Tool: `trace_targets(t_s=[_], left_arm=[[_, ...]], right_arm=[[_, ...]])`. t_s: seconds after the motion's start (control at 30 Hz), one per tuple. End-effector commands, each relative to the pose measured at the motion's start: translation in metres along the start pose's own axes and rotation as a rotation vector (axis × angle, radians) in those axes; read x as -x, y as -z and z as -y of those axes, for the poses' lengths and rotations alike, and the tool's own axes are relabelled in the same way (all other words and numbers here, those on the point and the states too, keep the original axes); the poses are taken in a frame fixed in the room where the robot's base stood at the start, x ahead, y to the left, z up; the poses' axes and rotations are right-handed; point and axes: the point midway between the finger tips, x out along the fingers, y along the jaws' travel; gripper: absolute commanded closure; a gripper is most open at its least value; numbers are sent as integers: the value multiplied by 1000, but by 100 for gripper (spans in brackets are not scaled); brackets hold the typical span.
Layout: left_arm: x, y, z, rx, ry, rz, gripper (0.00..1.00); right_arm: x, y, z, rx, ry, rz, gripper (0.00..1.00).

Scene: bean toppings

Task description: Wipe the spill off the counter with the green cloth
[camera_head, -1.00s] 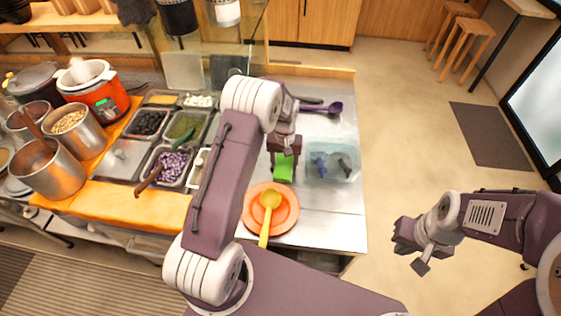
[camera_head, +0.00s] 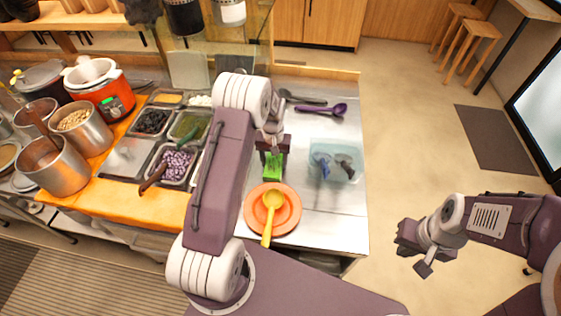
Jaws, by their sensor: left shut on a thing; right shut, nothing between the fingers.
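The green cloth (camera_head: 272,168) is pinched in my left gripper (camera_head: 271,153), which points down over the steel counter (camera_head: 335,215). The gripper is shut on the cloth, just behind the orange plate. I cannot tell whether the cloth touches the counter. I see no clear spill; my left arm hides part of the counter to the left. My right gripper (camera_head: 412,250) is shut and empty, out over the floor to the right of the counter.
An orange plate (camera_head: 290,222) with a yellow ladle (camera_head: 272,203) stands in front of the cloth. A clear bluish container (camera_head: 345,172) is to its right. A purple ladle (camera_head: 325,109) and a dark utensil (camera_head: 300,98) lie at the back. Topping trays (camera_head: 180,165) are at left.

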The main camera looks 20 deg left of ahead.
Motion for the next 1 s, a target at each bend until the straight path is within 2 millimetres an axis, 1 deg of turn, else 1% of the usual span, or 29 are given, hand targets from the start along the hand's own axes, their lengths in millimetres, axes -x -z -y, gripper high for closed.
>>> trace_targets(t_s=[0.1,0.37,0.8,1.0], left_arm=[[0,-1,3,1,0,2,74],[-1,-1,1,0,0,2,74],[-1,0,-37,-1,0,1,74],[-1,-1,-48,0,0,2,74]], right_arm=[[0,0,0,0,0,0,100],[0,0,0,0,0,0,100],[4,0,0,0,0,0,100],[4,0,0,0,0,0,100]])
